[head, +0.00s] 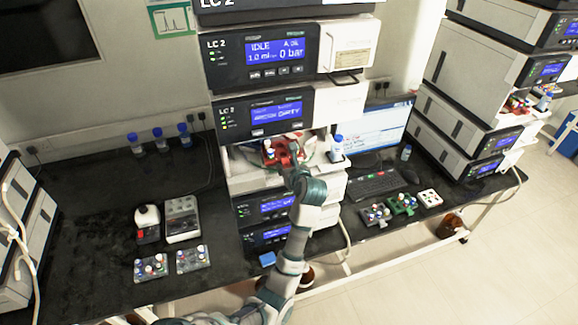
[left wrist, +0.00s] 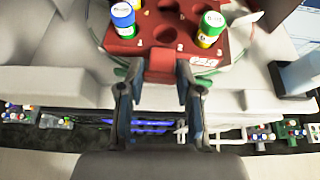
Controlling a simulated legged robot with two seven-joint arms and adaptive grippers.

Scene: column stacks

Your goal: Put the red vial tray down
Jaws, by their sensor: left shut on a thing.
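The red vial tray (head: 283,152) is in the open bay of the middle LC 2 stack, seen in the head view. In the left wrist view the red tray (left wrist: 150,43) fills the top, with a blue-capped vial (left wrist: 122,17) and a green-capped vial (left wrist: 211,25) in it and several empty holes. My left gripper (left wrist: 160,80) is shut on the tray's front tab, one finger on each side; it also shows in the head view (head: 298,172). I cannot tell whether the tray's underside touches the bay floor. My right gripper is not in view.
A blue-capped bottle (head: 337,149) stands just right of the bay. Vial trays sit on the black bench (head: 85,215) at left, and a green tray (head: 403,205) sits among others at right. A monitor (head: 375,130) and keyboard (head: 375,184) are close right of the stack.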

